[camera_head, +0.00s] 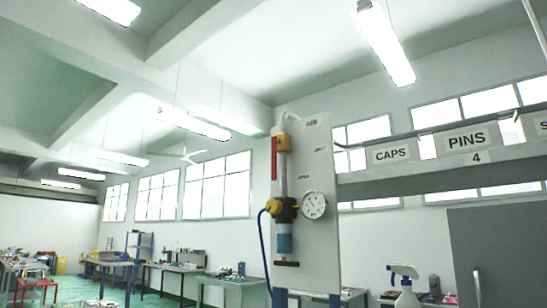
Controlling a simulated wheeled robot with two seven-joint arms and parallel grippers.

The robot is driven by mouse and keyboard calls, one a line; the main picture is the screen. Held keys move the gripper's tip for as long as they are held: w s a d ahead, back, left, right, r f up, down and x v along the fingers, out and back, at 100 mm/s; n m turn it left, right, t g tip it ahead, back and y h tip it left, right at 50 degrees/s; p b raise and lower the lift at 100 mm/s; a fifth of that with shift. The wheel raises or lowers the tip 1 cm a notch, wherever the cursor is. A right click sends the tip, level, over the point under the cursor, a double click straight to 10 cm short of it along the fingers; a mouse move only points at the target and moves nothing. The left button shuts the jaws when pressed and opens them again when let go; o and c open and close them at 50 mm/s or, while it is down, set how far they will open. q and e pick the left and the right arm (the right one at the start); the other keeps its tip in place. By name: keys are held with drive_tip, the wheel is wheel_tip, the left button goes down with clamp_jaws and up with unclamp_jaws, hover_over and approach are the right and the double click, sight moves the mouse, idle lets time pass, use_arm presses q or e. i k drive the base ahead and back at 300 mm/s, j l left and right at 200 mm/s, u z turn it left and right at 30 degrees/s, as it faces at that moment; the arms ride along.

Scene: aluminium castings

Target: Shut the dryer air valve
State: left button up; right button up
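A pale upright panel (318,250) marked AIR stands right of centre in the head view. A vertical pipe (281,183) runs down its left side. Near the top of the pipe is a yellow valve body (283,143) with a red lever (274,160). The lever hangs straight down, in line with the pipe. Two small labels beside it are too small to read surely. Lower down are a yellow fitting (283,209), a round white gauge (314,205) and a blue bowl (285,243). Neither of my grippers is in view.
A blue hose (262,245) loops left of the pipe. Right of the panel is a rail with signs CAPS (391,153) and PINS (467,141). Workbenches (175,268) stand far back left.

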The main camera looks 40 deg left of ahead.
sight(275, 139)
drive_tip(key=i+j, duration=0.15)
drive_tip(key=j, duration=0.2)
drive_tip(key=i+j, duration=0.2)
drive_tip(key=j, duration=0.15)
drive_tip(key=i+j+u, duration=0.1)
drive_tip(key=j, duration=0.25)
drive_tip(key=i+j, duration=0.2)
drive_tip(key=j, duration=0.15)
